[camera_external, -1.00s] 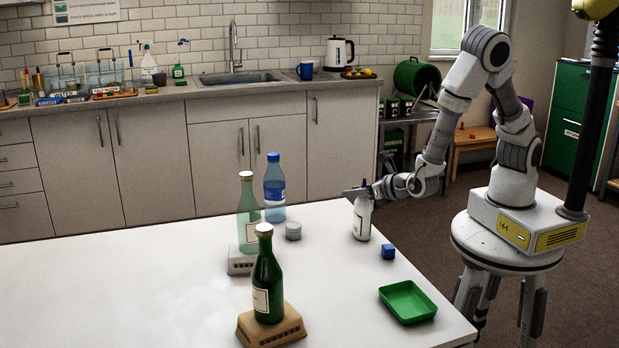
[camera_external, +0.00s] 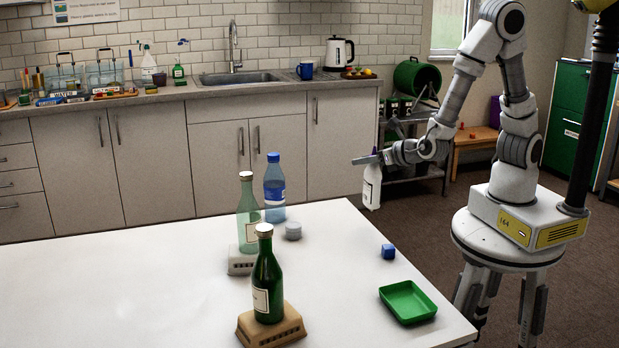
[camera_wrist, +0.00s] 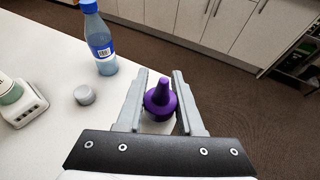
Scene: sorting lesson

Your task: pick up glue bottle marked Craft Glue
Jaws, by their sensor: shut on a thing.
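A white glue bottle (camera_external: 372,188) with a dark label and a purple cap hangs upright in my gripper (camera_external: 366,159), clear above the white table near its far right corner. In the wrist view its purple nozzle cap (camera_wrist: 161,98) stands between the two fingers of my gripper (camera_wrist: 157,96), which are shut on the bottle just below the cap. The cap hides most of the bottle there. I cannot read the label's words.
The front left is bare.

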